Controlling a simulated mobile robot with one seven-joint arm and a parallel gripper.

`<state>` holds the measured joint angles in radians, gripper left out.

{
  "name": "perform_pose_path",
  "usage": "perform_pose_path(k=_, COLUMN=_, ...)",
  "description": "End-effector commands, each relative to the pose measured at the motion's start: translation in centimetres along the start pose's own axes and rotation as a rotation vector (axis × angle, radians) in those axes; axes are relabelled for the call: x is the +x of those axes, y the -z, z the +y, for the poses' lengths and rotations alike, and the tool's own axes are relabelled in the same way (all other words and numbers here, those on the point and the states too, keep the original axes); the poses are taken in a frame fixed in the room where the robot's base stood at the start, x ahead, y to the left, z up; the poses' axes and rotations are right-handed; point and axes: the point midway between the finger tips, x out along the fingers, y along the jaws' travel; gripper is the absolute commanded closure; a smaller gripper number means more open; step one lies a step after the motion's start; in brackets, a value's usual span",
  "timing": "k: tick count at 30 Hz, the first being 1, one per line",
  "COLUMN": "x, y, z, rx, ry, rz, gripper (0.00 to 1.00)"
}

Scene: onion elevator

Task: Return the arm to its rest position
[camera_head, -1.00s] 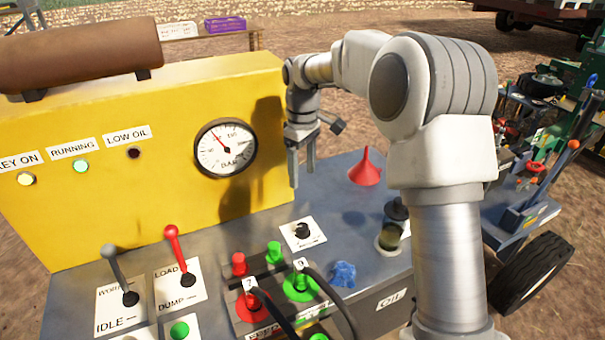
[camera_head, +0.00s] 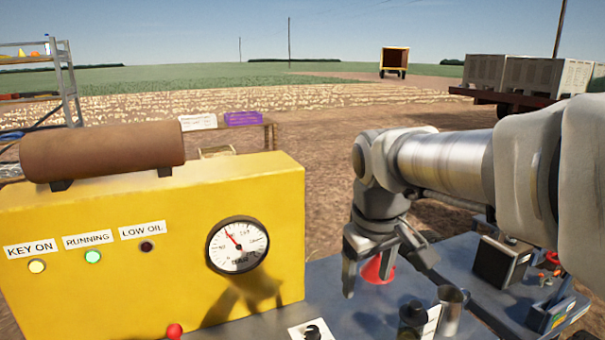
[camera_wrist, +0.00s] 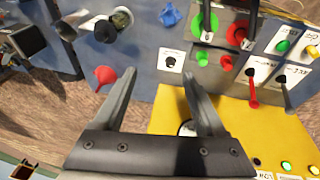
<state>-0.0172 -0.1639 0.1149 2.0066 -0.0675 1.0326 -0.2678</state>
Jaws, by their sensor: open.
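My arm reaches in from the right in the head view. My gripper (camera_head: 383,262) hangs pointing down above the grey deck (camera_head: 352,312), right of the yellow panel (camera_head: 130,255). Its fingers are apart with nothing between them. In the wrist view my gripper (camera_wrist: 160,85) also shows open and empty above the deck. A red funnel (camera_head: 377,270) stands behind the fingers in the head view; in the wrist view the funnel (camera_wrist: 104,76) lies just left of the left finger.
The pressure gauge (camera_head: 237,245) is on the panel, with lamps beside it. Levers and red and green couplings (camera_wrist: 205,25) show in the wrist view. A metal cup (camera_head: 452,308) and a blue rag (camera_wrist: 171,15) are on the deck. A brown cylinder (camera_head: 100,150) tops the panel.

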Motion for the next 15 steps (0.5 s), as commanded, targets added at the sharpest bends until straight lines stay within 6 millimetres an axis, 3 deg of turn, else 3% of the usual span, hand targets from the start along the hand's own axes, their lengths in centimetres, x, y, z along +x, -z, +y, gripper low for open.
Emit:
perform_pose_path(k=6, x=-2.1, y=-6.1, z=-0.6, rx=0.171, ry=-0.022, rz=0.085, gripper=0.27)
perform_pose_path(k=15, x=-2.3, y=-12.8, z=-2.0, rx=0.376, ry=-0.016, rz=0.192, gripper=0.27)
